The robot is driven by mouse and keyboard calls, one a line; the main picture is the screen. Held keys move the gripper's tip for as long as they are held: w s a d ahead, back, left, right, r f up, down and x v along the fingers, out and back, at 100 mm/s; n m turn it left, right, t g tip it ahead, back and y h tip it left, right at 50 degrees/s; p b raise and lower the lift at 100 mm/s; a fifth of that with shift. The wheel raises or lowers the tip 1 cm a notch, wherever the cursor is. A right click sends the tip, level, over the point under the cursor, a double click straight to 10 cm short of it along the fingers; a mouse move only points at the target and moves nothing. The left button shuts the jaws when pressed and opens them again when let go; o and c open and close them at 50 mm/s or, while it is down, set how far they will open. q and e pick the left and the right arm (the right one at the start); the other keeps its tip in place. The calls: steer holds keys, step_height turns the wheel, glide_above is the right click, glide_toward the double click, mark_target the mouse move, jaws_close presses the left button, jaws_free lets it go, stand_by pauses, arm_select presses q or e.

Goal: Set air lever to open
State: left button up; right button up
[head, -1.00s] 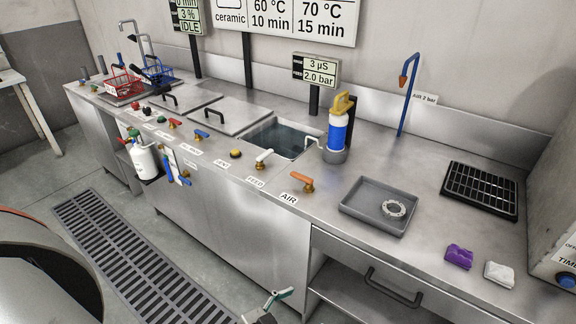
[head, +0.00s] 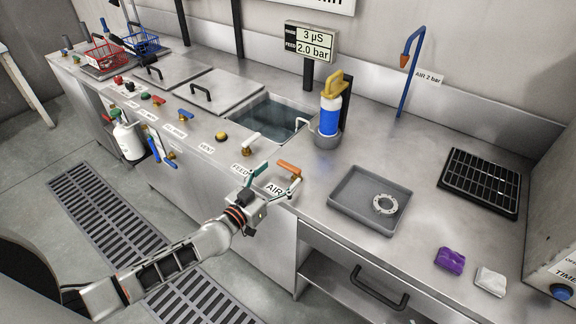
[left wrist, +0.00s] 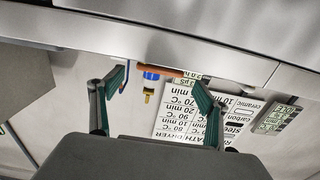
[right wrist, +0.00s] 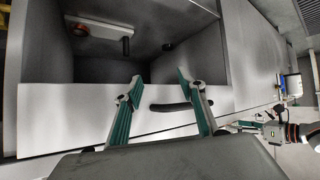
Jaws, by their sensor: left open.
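The air lever (head: 289,169) has an orange handle on a brass fitting. It stands at the counter's front edge above the AIR label (head: 275,189). The handle points left and back in the head view. My left gripper (head: 281,175) is open and empty at the lever, with its fingers spread around the handle area. In the left wrist view the orange handle (left wrist: 173,71) shows between the spread fingertips; I cannot tell if they touch it. My right gripper (right wrist: 159,77) is open and empty in front of the cabinet, and is outside the head view.
The white FEED lever (head: 250,141) stands just left of the air lever. A grey tray (head: 341,207) with a metal ring (head: 385,205) lies to the right. A blue-bodied bottle (head: 330,116) stands behind. A black drawer handle (head: 378,288) juts out below the counter; it is close to my right gripper.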

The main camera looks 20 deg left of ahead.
mark_target(287, 168)
arm_select(q)
steer(key=shift+b+x, duration=0.4)
steer(key=shift+x, duration=2.3)
steer(key=c, duration=1.6)
steer(key=shift+c, duration=0.2)
